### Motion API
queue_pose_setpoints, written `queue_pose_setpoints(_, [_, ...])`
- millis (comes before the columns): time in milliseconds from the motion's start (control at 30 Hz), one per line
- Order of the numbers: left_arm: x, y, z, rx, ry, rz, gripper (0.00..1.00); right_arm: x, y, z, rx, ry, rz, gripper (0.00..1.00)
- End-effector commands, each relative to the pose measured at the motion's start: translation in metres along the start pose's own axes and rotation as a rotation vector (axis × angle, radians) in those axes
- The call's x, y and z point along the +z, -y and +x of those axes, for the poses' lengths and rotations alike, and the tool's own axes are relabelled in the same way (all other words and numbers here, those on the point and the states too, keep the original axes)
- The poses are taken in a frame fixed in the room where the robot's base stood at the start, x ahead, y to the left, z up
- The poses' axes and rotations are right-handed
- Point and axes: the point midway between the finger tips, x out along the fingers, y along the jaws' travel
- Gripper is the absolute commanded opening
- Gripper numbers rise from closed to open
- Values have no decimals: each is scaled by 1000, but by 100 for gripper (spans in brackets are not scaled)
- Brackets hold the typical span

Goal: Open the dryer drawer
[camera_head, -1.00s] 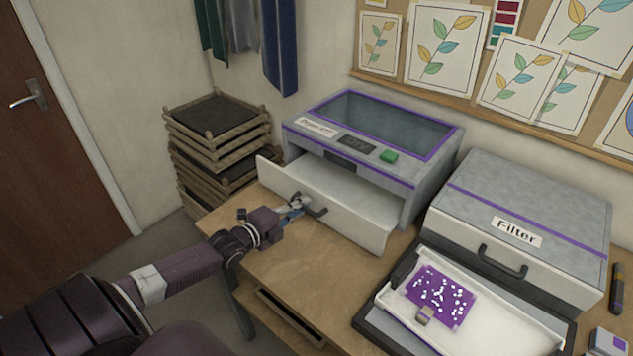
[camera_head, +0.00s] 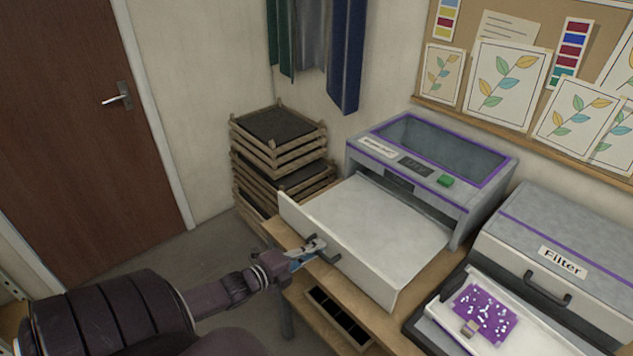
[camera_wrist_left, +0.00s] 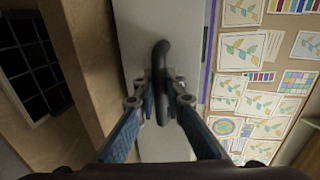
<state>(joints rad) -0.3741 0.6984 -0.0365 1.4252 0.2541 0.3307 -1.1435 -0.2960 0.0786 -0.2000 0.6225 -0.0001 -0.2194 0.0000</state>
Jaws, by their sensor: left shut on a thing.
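The dryer (camera_head: 440,150) is a grey box with purple trim and a green button, at the back of the table. Its white drawer (camera_head: 370,220) is pulled far out toward me, and its flat inside shows empty. My left gripper (camera_head: 318,249) is at the dark handle (camera_head: 330,257) on the drawer front. In the left wrist view, the gripper's blue fingers (camera_wrist_left: 163,100) are closed on either side of the curved dark handle (camera_wrist_left: 162,60). My right gripper is not in view.
Stacked wooden racks (camera_head: 280,140) stand at the left by the wall.

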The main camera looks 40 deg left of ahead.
Motion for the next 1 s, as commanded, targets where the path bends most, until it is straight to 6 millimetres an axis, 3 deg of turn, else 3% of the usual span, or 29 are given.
queue_pose_setpoints(233, [0,-1,0,2,1,0,0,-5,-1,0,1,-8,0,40])
queue_pose_setpoints(267, [0,-1,0,2,1,0,13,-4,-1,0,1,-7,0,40])
queue_pose_setpoints(300, [0,-1,0,2,1,0,18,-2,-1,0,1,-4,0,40])
queue_pose_setpoints(667, [0,-1,-3,2,0,0,18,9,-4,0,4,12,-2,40])
queue_pose_setpoints(833, [0,-2,-20,4,1,-1,18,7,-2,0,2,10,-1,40])
queue_pose_setpoints(1000, [0,-2,-49,5,0,-2,18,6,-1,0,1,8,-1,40])
